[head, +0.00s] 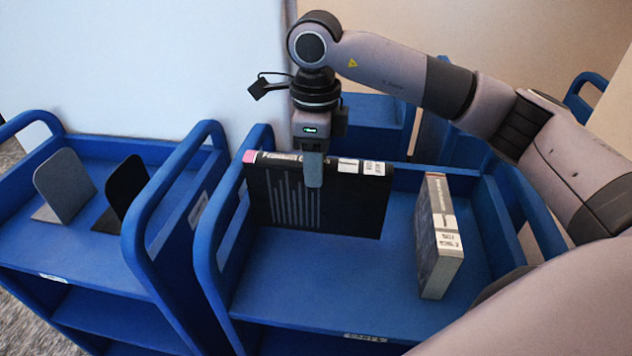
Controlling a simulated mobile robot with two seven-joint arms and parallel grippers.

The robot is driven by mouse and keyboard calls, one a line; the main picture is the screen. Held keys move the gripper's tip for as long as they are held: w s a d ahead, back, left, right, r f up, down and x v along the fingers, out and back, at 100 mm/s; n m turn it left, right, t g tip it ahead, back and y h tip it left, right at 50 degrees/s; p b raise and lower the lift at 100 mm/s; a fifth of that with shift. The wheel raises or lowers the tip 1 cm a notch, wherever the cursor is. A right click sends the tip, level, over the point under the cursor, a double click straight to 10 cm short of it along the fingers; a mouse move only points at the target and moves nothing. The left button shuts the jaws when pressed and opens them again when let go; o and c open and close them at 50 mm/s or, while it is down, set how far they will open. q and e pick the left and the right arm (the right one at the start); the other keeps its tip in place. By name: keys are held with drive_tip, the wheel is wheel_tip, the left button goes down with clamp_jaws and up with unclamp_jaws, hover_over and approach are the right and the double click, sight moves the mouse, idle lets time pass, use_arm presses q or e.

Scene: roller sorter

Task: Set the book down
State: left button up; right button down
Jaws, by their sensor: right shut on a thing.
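A dark book (340,205) with pale vertical stripes on its cover and white labels on its spine is upright over the blue cart (300,290) in the middle. Its spine faces up and a pink mark shows at its left end. My right gripper (313,172) comes down from above and is shut on the book's top edge, left of its middle. Whether the book's lower edge touches the cart's shelf I cannot tell. My left gripper is not in view.
A second, thick book (438,240) stands upright at the right on the same cart. A second blue cart (90,255) at the left holds a grey bookend (66,183) and a black bookend (124,192). Raised blue handles border both carts. The middle cart's front is clear.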

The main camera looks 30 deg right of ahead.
wheel_tip(320, 180, down, 4)
drive_tip(key=shift+f, duration=0.3)
drive_tip(key=c, duration=0.7)
unclamp_jaws()
wheel_tip(320, 180, up, 12)
drive_tip(key=shift+r, duration=0.1)
idle(0.4)
